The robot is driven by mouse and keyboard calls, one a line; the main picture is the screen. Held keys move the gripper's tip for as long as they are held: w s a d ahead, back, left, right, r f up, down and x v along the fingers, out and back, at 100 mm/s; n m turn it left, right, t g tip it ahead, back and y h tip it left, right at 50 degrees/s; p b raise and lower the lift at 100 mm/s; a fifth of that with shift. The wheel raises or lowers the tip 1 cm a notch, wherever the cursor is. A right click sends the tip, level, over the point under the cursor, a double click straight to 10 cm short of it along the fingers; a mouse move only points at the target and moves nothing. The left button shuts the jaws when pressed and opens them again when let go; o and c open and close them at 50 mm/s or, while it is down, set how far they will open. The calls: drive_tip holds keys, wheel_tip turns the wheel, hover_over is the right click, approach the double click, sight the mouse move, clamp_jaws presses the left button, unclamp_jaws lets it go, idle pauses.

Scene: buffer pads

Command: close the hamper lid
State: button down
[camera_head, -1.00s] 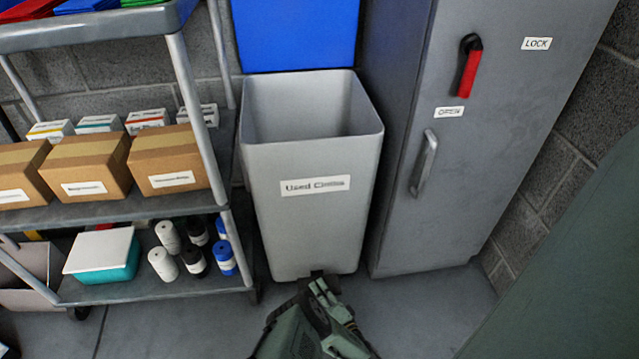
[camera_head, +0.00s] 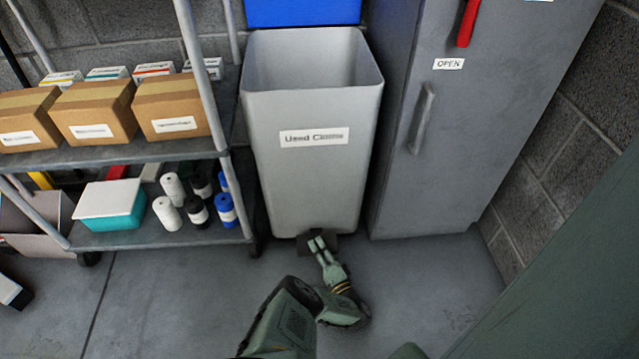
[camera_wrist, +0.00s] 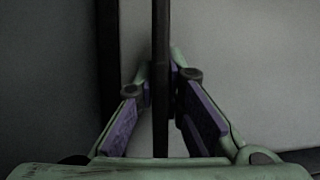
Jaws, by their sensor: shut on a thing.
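The hamper (camera_head: 312,185) is a tall grey bin labelled "Used Cloths". Its blue lid (camera_head: 303,10) stands upright behind the open top, cut off by the upper picture edge. A dark pedal-like piece (camera_head: 331,246) sticks out low at the hamper's front. My gripper (camera_head: 317,240) is at this piece, near the floor. In the wrist view my gripper (camera_wrist: 165,80) has its purple-padded fingers shut on a thin dark upright bar (camera_wrist: 161,40), which looks like the same piece. The exact contact is dim.
A grey cart (camera_head: 160,248) with boxes and rolls stands close at the left. A grey cabinet (camera_head: 455,150) with a handle stands close at the right. A green surface (camera_head: 570,280) fills the lower right. The floor (camera_head: 170,310) in front of the hamper is mostly clear.

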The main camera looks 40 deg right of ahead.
drive_tip(key=shift+d, duration=0.15)
drive_tip(key=c, duration=1.7)
unclamp_jaws()
